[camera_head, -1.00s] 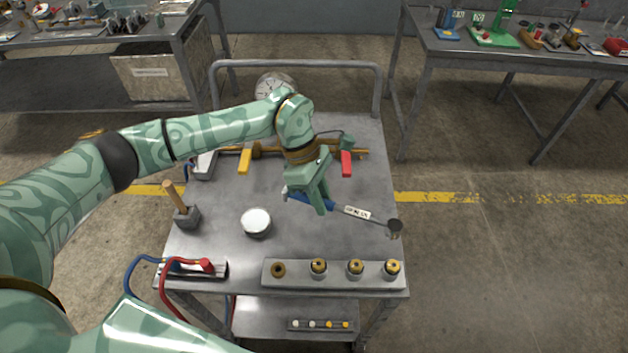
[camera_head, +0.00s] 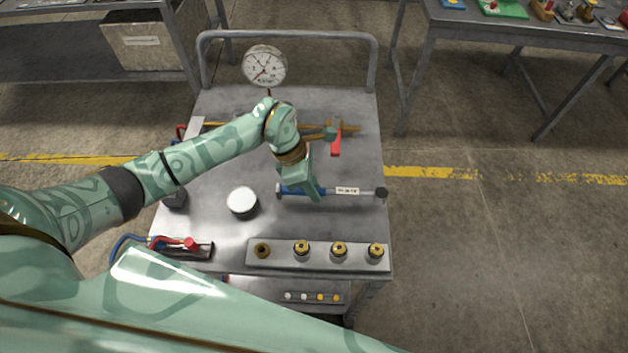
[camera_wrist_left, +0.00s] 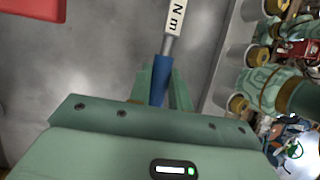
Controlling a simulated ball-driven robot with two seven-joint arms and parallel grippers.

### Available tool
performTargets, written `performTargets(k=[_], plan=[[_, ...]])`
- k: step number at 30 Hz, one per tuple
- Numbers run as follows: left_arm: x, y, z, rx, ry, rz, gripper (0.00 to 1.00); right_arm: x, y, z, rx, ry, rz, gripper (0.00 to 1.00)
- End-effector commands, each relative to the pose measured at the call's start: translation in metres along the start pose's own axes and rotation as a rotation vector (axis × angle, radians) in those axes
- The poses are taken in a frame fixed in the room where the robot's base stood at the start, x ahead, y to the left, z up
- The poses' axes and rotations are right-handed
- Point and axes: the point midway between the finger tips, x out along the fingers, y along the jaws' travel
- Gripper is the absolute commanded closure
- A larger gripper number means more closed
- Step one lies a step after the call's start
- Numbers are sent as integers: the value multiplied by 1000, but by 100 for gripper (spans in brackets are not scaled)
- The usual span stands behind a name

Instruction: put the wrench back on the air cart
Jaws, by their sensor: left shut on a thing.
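The wrench (camera_head: 347,190) has a blue handle, a white label, a grey shaft and a dark round head at its right end. My left gripper (camera_head: 314,191) is shut on its blue handle. The wrench lies nearly level across the picture over the air cart's grey top (camera_head: 345,222); I cannot tell whether it touches the top. In the left wrist view the blue handle (camera_wrist_left: 161,78) sits between my fingers, with the "N m" label beyond. My right gripper is not in view.
A pressure gauge (camera_head: 264,65) stands at the cart's back. A red-handled valve (camera_head: 336,145) is behind the wrench, a round white-topped dish (camera_head: 241,201) left of it, and a block with several brass fittings (camera_head: 320,262) in front. The top between wrench and block is clear.

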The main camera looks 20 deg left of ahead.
Motion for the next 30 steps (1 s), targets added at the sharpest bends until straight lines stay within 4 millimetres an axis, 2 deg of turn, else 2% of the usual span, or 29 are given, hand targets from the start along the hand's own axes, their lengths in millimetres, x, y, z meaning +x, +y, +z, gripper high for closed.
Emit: performTargets(k=[1,5,30], plan=[[8,2,-3,0,-2,-2,100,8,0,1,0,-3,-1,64],[14,3,-5,1,-1,0,100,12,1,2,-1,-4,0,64],[20,5,-8,2,-1,1,100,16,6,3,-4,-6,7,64]])
